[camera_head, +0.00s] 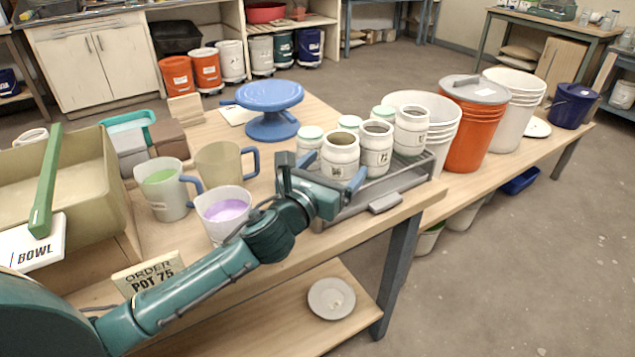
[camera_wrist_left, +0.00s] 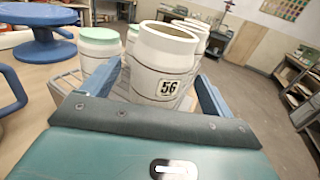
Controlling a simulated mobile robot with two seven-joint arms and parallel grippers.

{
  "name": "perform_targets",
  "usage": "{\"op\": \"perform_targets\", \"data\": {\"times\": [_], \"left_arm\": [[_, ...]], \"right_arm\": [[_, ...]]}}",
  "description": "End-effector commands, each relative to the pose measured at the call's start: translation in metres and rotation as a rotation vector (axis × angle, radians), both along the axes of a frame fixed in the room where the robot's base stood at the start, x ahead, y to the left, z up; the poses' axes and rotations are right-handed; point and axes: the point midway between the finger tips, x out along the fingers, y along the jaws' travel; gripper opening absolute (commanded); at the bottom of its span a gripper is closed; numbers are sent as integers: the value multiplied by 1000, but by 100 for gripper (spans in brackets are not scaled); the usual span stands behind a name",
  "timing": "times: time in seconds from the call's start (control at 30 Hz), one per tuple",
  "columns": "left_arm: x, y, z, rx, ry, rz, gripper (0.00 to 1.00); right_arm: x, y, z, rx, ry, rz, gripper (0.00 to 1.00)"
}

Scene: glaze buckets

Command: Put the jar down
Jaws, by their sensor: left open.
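The jar is a white, lidless jar labelled 56 (camera_wrist_left: 163,65). In the head view the jar (camera_head: 340,152) stands upright in the front left part of a grey wire tray (camera_head: 398,187). My left gripper (camera_head: 324,174) is open at the jar, with one blue finger on each side of it. In the left wrist view the gripper (camera_wrist_left: 157,88) shows a finger left and right of the jar; I cannot tell whether they touch it. The jar's base is hidden behind the gripper. My right gripper is not in view.
More white jars (camera_head: 376,146), some with green lids, stand close behind and beside it. White buckets (camera_head: 440,122) and an orange bucket (camera_head: 473,130) are to the right. A blue turntable (camera_head: 270,95) stands behind. Pitchers (camera_head: 222,212) with coloured glaze stand to the left.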

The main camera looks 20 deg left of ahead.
Motion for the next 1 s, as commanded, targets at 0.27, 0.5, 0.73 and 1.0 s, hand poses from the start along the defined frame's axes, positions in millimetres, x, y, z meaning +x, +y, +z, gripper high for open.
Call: {"op": "perform_targets", "data": {"times": [0.27, 0.5, 0.73, 1.0], "left_arm": [[-57, 10, -1, 3, 4, -2, 86], [-98, 17, -2, 2, 4, 0, 86], [-111, 20, 0, 0, 1, 1, 86], [-111, 20, 0, 0, 1, 0, 86]], "right_arm": [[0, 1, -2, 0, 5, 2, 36], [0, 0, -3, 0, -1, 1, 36], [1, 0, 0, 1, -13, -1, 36], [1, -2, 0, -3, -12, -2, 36]]}}
